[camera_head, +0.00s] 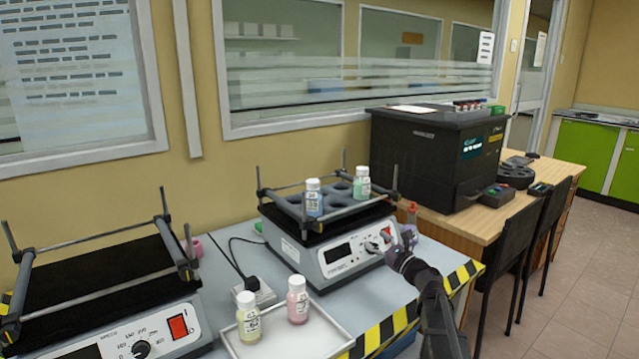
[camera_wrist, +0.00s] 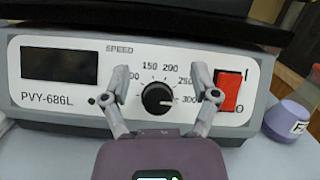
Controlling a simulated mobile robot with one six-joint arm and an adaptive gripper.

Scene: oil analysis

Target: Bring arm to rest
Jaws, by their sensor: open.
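My arm reaches in from the bottom right in the head view, and my gripper (camera_head: 388,242) is at the front panel of the right-hand shaker (camera_head: 337,262). In the wrist view my gripper (camera_wrist: 165,85) is open, its two fingers apart on either side of the black speed knob (camera_wrist: 158,98), with nothing held between them. I cannot tell whether a finger touches the panel. The dark display (camera_wrist: 58,65) is left of the knob.
Two capped bottles, blue (camera_head: 313,198) and green (camera_head: 362,184), stand in the shaker's rack. A white tray (camera_head: 310,338) holds yellow (camera_head: 248,318) and pink (camera_head: 298,300) bottles. Another shaker (camera_head: 100,290) stands left. A black machine (camera_head: 435,155) and chairs (camera_head: 515,230) are right; floor is open beyond.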

